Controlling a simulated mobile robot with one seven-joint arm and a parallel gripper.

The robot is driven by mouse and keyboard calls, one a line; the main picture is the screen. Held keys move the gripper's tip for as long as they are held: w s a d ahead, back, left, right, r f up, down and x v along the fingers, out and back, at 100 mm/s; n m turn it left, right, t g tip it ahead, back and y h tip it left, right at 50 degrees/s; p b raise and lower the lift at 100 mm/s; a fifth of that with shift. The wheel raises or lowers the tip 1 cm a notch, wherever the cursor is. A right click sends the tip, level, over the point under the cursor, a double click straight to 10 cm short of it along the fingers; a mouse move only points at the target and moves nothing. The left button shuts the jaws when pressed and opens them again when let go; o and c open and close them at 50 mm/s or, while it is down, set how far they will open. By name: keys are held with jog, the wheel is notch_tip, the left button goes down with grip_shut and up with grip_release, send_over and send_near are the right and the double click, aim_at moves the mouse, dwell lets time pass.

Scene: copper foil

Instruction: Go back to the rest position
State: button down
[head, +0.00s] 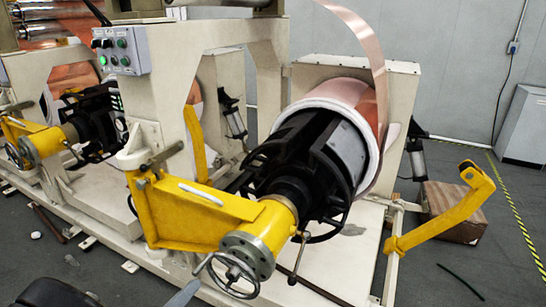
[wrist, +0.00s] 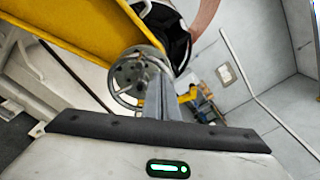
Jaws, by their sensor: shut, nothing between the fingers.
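My gripper (wrist: 160,78) is shut and empty in the wrist view. Its grey fingers are pressed together and point up the picture, over the view of the handwheel (wrist: 127,78). I cannot tell whether they touch the wheel. In the head view the handwheel (head: 233,275) hangs at the lower end of the yellow arm (head: 190,212) of the foil machine. A grey tip, likely of my gripper, shows at the bottom edge just left of the wheel; most of my arm is out of view there.
A copper foil roll (head: 370,98) sits on a black spindle (head: 290,160) of the cream machine. A control box (head: 120,50) is at upper left. The floor at lower right is mostly clear.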

jog(key=w+d+r+m+g+h, duration=0.1)
jog(key=w+d+r+m+g, duration=0.1)
jog(key=d+r+m+g, duration=0.7)
jog(key=w+d+r+m+g+h, duration=0.1)
jog(key=d+r+m+g, duration=0.15)
jog(key=d+m, duration=0.85)
jog(key=s+d+r+m+y, duration=0.5)
jog(key=s+d+m, duration=0.1)
jog(key=d+m, duration=0.2)
jog(key=s+d+r+m+t+y, duration=0.1)
jog(key=s+d+r+m+y, duration=0.3)
jog(key=d+m, duration=0.4)
jog(key=shift+s+r+m+y, duration=0.4)
jog(key=shift+s+r+m, duration=0.45)
jog(key=shift+m, duration=0.75)
